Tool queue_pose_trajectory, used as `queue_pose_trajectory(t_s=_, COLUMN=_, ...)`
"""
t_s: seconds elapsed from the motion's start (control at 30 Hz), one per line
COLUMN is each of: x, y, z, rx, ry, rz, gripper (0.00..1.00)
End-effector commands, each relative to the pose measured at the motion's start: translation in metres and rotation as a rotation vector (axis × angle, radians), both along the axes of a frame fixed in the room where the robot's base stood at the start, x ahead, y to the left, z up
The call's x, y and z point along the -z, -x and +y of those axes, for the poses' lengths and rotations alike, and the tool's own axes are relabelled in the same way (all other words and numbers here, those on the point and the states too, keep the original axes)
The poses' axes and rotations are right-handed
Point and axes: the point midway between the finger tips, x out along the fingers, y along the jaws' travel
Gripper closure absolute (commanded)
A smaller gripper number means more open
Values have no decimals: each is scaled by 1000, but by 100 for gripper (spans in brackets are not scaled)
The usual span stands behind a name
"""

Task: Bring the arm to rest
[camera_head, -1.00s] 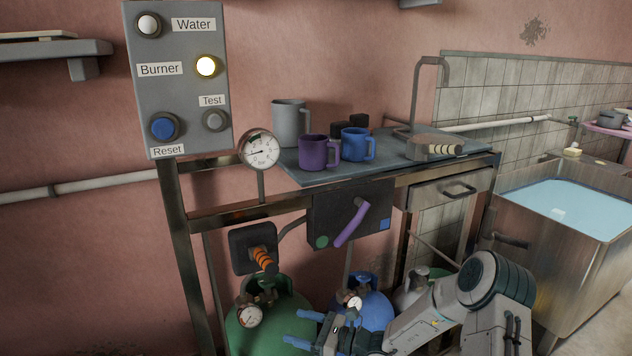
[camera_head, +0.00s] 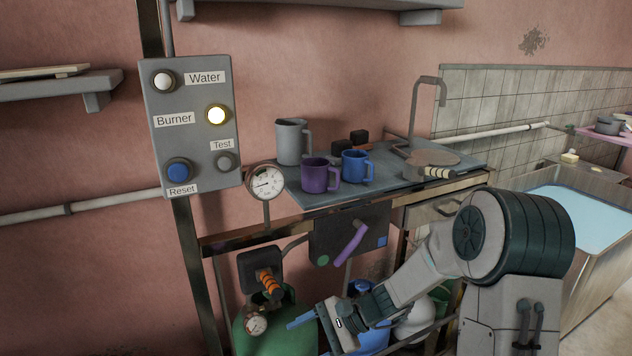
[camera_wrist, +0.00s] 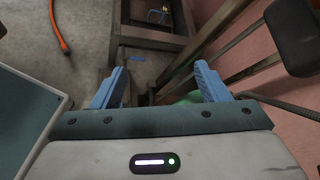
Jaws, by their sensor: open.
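My gripper (camera_head: 300,321) is low in front of the bench, near the green gas cylinder (camera_head: 280,325), with its blue fingers pointing left. In the wrist view my gripper (camera_wrist: 158,88) has its two blue fingers wide apart, with nothing between them. My arm is bent at the lower right of the head view, in front of the drawer and part of the sink. The finger ends are small in the head view.
A control panel (camera_head: 203,140) with a lit Burner button (camera_head: 217,115) is at left. A purple mug (camera_head: 316,178), blue mug (camera_head: 356,167) and grey jug (camera_head: 291,143) stand on the bench. A valve box (camera_head: 334,240) with a purple lever hangs below. A water-filled sink (camera_head: 590,208) is at right.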

Motion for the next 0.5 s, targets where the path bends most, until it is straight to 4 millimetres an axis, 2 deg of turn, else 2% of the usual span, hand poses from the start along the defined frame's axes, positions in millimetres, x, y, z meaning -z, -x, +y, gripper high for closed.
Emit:
queue_pose_trajectory(t_s=0.03, x=-27, y=11, z=-5, rx=-48, ry=56, rz=-48, gripper=32)
queue_pose_trajectory(t_s=0.27, x=-93, y=56, z=-39, rx=-256, ry=306, rz=-243, gripper=32)
queue_pose_trajectory(t_s=0.5, x=-164, y=96, z=-83, rx=-443, ry=560, rz=-442, gripper=32)
